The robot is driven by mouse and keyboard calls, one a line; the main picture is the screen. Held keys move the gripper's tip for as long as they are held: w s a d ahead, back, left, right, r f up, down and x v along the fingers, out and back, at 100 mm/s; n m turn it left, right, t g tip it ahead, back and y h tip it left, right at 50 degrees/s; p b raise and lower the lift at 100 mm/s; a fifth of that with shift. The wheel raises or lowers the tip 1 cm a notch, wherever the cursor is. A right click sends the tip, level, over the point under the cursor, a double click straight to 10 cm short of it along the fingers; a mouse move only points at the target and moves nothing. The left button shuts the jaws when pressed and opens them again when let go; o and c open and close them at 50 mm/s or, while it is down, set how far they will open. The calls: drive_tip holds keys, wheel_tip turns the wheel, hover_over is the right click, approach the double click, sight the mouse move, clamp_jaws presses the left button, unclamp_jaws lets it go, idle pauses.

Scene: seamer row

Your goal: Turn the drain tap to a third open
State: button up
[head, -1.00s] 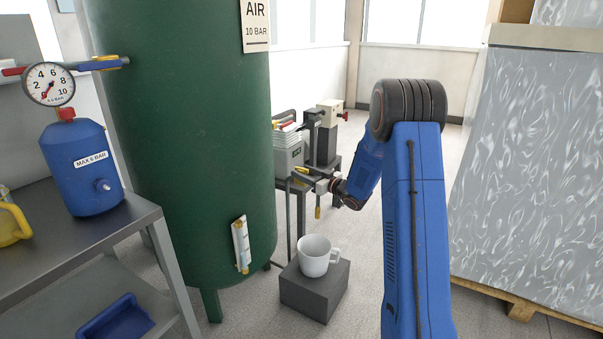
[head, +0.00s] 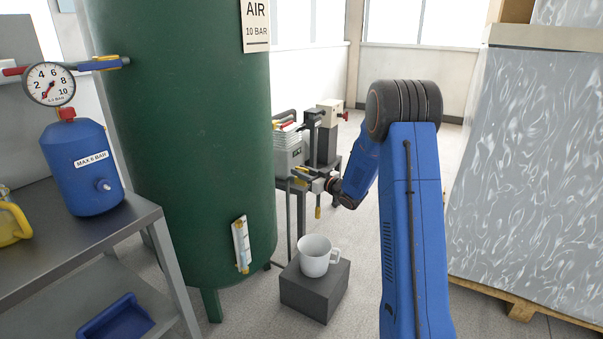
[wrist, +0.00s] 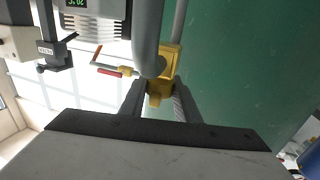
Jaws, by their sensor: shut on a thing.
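The drain tap shows as a yellow handle (head: 301,172) on a grey pipe beside the green air tank (head: 185,130). In the wrist view the yellow tap (wrist: 170,62) sits at the end of the pipe, with part of its handle between my fingers. My gripper (wrist: 158,94) is shut on this handle; in the head view it is small and partly hidden (head: 312,182). The exact angle of the handle is hard to read. A white mug (head: 312,258) stands upright on a dark grey block (head: 304,291) below the tap.
A machine on a stand (head: 290,152) is close behind my gripper. A metal bench (head: 90,228) with a blue vessel (head: 85,170) and a gauge (head: 50,84) is at left. A wrapped pallet stack (head: 535,180) stands at right. Floor is clear between my arm and the mug block.

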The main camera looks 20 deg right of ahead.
drive_tip(key=shift+a+h, duration=0.1)
drive_tip(key=shift+h, duration=0.2)
drive_tip(key=m+t+h, duration=0.1)
drive_tip(key=m+h, duration=0.1)
drive_tip(key=h, duration=0.1)
drive_tip(key=shift+m+h, duration=0.3)
drive_tip(key=shift+m, duration=0.1)
drive_tip(key=m+h, duration=0.1)
drive_tip(key=h, duration=0.2)
drive_tip(key=m+h, duration=0.2)
drive_tip(key=shift+m+h, duration=0.3)
drive_tip(key=shift+h, duration=0.1)
drive_tip(key=shift+m+g+h, duration=0.6)
drive_tip(key=shift+m+h, duration=0.65)
drive_tip(key=shift+h, duration=0.55)
drive_tip(key=shift+m+g+h, duration=0.6)
drive_tip(key=shift+m+h, duration=0.65)
drive_tip(key=shift+h, duration=0.85)
drive_tip(key=o, duration=1)
drive_tip(key=shift+o, duration=0.2)
drive_tip(key=v, duration=1.7)
drive_tip(key=shift+s+r, duration=0.15)
drive_tip(key=shift+r, duration=0.05)
